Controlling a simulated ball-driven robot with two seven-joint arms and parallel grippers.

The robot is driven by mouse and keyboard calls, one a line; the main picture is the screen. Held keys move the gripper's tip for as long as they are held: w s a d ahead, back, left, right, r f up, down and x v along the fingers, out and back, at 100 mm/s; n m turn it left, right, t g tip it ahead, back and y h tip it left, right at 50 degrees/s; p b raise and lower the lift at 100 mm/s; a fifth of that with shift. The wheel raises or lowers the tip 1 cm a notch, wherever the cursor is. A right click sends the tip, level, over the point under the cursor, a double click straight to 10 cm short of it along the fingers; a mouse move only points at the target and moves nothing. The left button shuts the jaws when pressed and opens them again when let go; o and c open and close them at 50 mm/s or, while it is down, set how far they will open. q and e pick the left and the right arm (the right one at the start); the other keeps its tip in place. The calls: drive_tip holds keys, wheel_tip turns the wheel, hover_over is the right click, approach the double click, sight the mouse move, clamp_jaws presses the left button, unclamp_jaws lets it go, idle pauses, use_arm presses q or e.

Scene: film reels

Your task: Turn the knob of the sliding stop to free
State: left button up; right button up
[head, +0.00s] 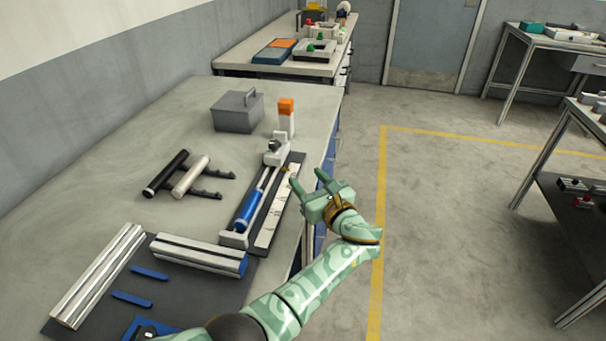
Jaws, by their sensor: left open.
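A long fixture (234,239) with two rails lies on a dark mat near the table's right edge. A pale block (277,157) sits at its far end, with a small dark knob (274,146) on it; this looks like the sliding stop. The knob's setting is too small to read. A blue cylinder (248,210) lies along the near part of the rails. My left gripper (307,177) is open and empty, fingers pointing away, just right of the fixture and nearer than the knob, apart from it. My right gripper is not in view.
A white-and-orange block (286,117) stands just beyond the stop, beside a grey lidded box (238,111). Black and cream cylinders (190,176) lie left. Silver bars (198,254) lie in front. The floor right of the table is clear.

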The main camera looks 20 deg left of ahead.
use_arm(q)
drive_tip(key=w+a+r+m+t+h+p, duration=0.1)
drive_tip(key=a+r+m+t+p, duration=0.35)
drive_tip(key=a+r+p, duration=1.15)
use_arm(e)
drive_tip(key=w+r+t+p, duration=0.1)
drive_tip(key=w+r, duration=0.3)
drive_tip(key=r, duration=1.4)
use_arm(q)
drive_tip(key=m+g+h, duration=0.4)
drive_tip(key=m+h, duration=0.1)
drive_tip(key=h, duration=0.7)
approach(274, 143)
drive_tip(key=shift+n, duration=0.25)
drive_tip(key=b+x, duration=0.3)
drive_tip(key=b, duration=0.1)
drive_tip(key=b+x, duration=0.3)
drive_tip(key=b, duration=0.2)
drive_tip(key=shift+w+d+f, duration=0.1)
drive_tip(key=shift+w+f, duration=0.05)
drive_tip(key=shift+f, duration=0.45)
drive_tip(key=shift+w+b, duration=0.6)
drive_tip(key=shift+b, duration=0.1)
drive_tip(key=shift+w+r+t, duration=0.1)
drive_tip(key=shift+w+t, duration=0.05)
drive_tip(key=shift+t, duration=0.1)
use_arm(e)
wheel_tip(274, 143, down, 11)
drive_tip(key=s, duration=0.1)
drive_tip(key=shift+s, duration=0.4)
